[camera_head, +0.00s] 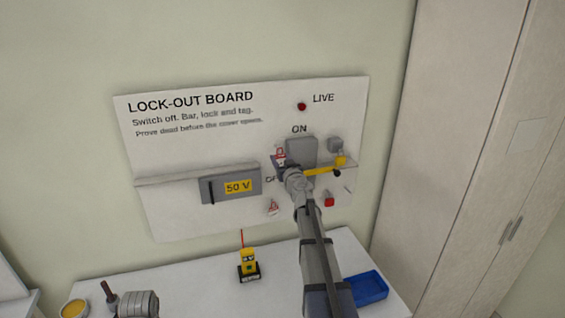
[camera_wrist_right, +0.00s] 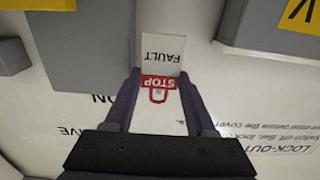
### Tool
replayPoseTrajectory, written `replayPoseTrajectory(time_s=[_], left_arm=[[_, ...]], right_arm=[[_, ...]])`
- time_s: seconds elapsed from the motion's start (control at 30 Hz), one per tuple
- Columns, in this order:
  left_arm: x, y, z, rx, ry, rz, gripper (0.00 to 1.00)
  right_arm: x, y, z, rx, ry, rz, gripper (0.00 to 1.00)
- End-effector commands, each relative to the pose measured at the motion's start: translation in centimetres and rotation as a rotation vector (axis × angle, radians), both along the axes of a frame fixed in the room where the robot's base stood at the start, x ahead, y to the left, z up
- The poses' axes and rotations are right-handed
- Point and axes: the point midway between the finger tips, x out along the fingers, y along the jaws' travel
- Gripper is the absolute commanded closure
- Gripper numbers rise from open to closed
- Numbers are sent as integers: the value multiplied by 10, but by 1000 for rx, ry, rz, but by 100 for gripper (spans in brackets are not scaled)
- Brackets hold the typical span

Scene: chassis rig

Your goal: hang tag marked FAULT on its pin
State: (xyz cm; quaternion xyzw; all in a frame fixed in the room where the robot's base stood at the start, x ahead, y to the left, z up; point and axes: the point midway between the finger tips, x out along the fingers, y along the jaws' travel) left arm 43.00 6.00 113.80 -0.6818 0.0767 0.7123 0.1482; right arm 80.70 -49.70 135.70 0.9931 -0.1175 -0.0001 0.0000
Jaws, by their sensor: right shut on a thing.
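The tag marked FAULT (camera_wrist_right: 162,50) is a white card with a red STOP band and a red padlock drawing, seen upside down in the right wrist view. My right gripper (camera_wrist_right: 160,76) is shut on it, one finger on each side. In the head view the tag (camera_head: 280,153) shows at the tip of my right gripper (camera_head: 286,168), in front of the lock-out board (camera_head: 180,150), left of the grey switch plate under ON. My gripper and arm hide part of the board there. I cannot make out the tag's pin or whether the tag touches it. My left gripper is not in view.
A yellow bar (camera_head: 325,171) and a red padlock-like block (camera_head: 329,201) are right of my wrist. Another small tag (camera_head: 273,208) is lower on the board. A grey 50 V box (camera_head: 215,188) projects at left. A yellow tester (camera_head: 248,263) and blue tray (camera_head: 368,288) stand on the table.

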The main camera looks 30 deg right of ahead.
Motion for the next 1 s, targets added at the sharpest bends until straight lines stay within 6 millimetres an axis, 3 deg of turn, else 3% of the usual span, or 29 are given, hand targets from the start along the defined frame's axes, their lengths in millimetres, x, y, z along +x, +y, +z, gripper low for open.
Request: replayPoseTrajectory(time_s=[0.4,1.0], left_arm=[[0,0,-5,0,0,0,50],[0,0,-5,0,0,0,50]], right_arm=[[21,-5,-5,0,0,1,96],[23,-5,-5,0,0,0,96]])
